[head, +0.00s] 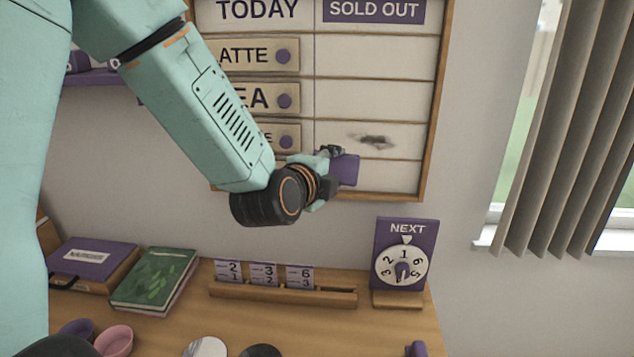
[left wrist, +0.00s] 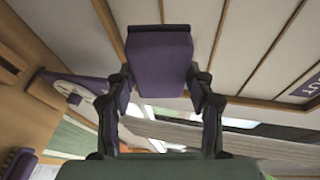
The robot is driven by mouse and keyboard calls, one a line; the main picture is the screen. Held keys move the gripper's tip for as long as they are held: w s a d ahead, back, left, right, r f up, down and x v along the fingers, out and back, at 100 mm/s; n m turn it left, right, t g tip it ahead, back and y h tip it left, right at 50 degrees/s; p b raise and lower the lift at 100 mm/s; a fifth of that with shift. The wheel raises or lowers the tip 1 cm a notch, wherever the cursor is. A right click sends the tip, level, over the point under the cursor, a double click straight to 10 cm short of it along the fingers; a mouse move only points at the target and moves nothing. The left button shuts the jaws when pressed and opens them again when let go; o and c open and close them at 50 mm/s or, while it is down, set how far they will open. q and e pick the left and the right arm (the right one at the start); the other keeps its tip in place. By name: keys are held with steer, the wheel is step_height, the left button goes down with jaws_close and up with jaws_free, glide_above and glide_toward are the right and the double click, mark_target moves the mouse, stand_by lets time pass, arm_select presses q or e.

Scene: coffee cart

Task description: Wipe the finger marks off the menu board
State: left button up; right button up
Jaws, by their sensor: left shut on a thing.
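The menu board (head: 375,97) hangs on the wall, with a TODAY column on the left and a SOLD OUT column on the right. A dark smudge (head: 372,140) marks the third row of the SOLD OUT column. My left gripper (head: 335,163) is shut on a purple block-shaped wiper (head: 347,170), just below the smudge. In the left wrist view the wiper (left wrist: 159,62) sits between the two fingers. I cannot tell whether it touches the board. My right gripper is not in view.
Below the board is a wooden shelf with a NEXT dial (head: 404,252), a card rack (head: 285,290), a green book (head: 155,278) and a purple box (head: 92,257). Cups (head: 115,340) stand at the front left. Grey curtains (head: 570,120) hang by the window at right.

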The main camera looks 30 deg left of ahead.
arm_select(q)
steer(key=shift+w+d+r+m+t+h, duration=0.2)
steer(key=shift+d+r+m+t, duration=0.15)
steer(key=shift+d+r, duration=0.15)
steer(key=shift+w+d+r+m+t+h, duration=0.15)
steer(key=shift+d+r+m+t+h, duration=0.1)
steer(key=shift+d+r+m, duration=0.15)
steer(key=shift+r, duration=0.1)
steer(key=shift+s+a+r+t, duration=0.1)
steer(key=shift+s+a+t, duration=0.05)
steer(key=shift+t, duration=0.45)
steer(key=shift+w+a, duration=0.1)
steer(key=shift+w, duration=0.35)
steer(key=w, duration=0.1)
steer(key=w+a, duration=0.1)
steer(key=w, duration=0.1)
steer(key=shift+w+a, duration=0.1)
steer(key=shift+a, duration=0.15)
steer(key=shift+w+a, duration=0.3)
steer(key=shift+w, duration=0.45)
steer(key=shift+s+a, duration=0.1)
steer(key=shift+a, duration=0.05)
